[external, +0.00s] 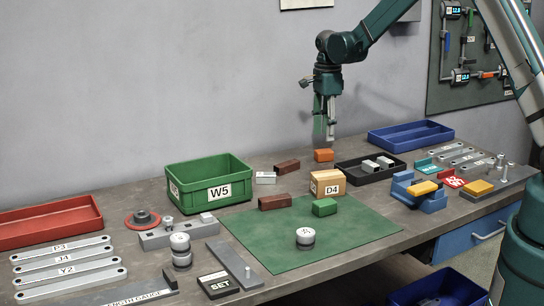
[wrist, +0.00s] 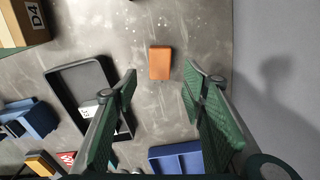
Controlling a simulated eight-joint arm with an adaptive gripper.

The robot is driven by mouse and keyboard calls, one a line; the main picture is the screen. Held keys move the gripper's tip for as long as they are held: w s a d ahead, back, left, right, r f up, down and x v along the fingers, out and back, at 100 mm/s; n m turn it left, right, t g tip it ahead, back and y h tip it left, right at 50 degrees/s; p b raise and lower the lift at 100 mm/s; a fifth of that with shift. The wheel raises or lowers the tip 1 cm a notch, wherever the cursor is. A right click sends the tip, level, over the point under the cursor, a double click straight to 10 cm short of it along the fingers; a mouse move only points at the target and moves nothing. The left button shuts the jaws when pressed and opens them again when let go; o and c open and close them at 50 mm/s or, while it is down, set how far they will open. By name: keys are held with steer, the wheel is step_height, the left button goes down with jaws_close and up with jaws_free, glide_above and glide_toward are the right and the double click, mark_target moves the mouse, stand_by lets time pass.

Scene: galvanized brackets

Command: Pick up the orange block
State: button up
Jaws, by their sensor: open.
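The orange block (external: 323,155) lies on the grey workbench near the wall, behind the D4 box. My gripper (external: 324,138) is above it in the external view, pointing down, with its fingertips appearing close over the block. In the wrist view the orange block (wrist: 160,63) lies flat and apart from the fingers, between and beyond the two green fingertips. My gripper (wrist: 160,82) is open there, with nothing between its fingers. The exact height over the block is hard to tell.
A black tray (external: 348,179) with grey pieces stands close by; it also shows in the wrist view (wrist: 56,106). The D4 box (external: 327,183) and a dark red block (external: 287,167) are near. A blue tray (external: 410,135) stands right. The wall is behind.

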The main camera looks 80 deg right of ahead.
mark_target(324, 151)
steer(key=shift+f, duration=1.3)
steer(key=shift+w+a+f, duration=0.1)
steer(key=shift+w+f, duration=0.05)
steer(key=shift+f, duration=2.45)
steer(key=shift+c, duration=0.5)
steer(key=c, duration=0.9)
